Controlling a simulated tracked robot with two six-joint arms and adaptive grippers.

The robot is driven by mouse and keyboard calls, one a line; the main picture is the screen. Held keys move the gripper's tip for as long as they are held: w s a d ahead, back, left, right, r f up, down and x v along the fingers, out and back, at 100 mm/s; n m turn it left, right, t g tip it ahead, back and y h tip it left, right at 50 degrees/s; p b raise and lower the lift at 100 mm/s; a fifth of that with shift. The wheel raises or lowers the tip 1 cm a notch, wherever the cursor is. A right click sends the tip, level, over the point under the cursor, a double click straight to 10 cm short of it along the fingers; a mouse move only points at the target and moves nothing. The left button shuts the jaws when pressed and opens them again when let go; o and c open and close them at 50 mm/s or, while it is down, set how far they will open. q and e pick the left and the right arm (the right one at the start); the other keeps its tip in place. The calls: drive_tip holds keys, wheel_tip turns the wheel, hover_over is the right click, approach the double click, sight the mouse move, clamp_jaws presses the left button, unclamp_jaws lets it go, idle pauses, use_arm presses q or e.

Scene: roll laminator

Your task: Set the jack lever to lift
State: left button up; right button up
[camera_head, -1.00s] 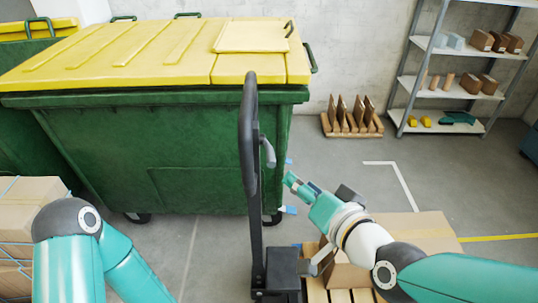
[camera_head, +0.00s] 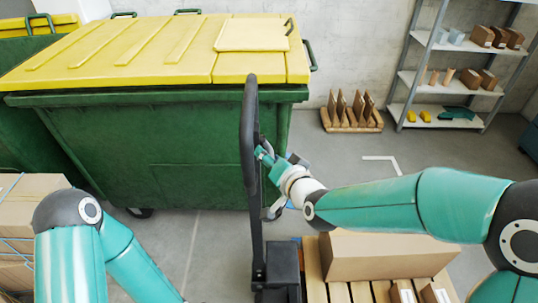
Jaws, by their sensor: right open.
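The pallet jack's dark upright handle (camera_head: 249,130) stands in the middle, in front of the green bin. The grey jack lever (camera_head: 262,140) is on the right side of the handle. Only a small part of it shows, beside my upper fingertip, so its setting cannot be read. My right gripper (camera_head: 265,184) is open at the handle's right side, one finger by the lever and the other lower down. I cannot tell whether it touches the lever. My left arm is at the lower left, with its gripper out of the picture.
A green bin (camera_head: 165,150) with a yellow lid stands close behind the handle. A wooden pallet (camera_head: 313,270) with a cardboard box (camera_head: 375,257) lies right of the jack's black base (camera_head: 282,262). Strapped cartons (camera_head: 28,205) stand at left. A shelf rack (camera_head: 408,105) is at the far right.

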clamp_jaws()
idle(0.3)
drive_tip(key=shift+f, duration=0.1)
drive_tip(key=shift+f+b, duration=0.15)
drive_tip(key=shift+b, duration=0.3)
drive_tip(key=t+b, duration=0.1)
drive_tip(key=b, duration=0.4)
drive_tip(key=f+n+t+y+b, duration=0.1)
drive_tip(key=b, duration=0.5)
drive_tip(key=t+b, duration=0.1)
drive_tip(key=b, duration=0.5)
drive_tip(key=shift+w+f+n+t, duration=0.3)
drive_tip(key=shift+w+f+t, duration=0.05)
drive_tip(key=shift+f+t, duration=0.05)
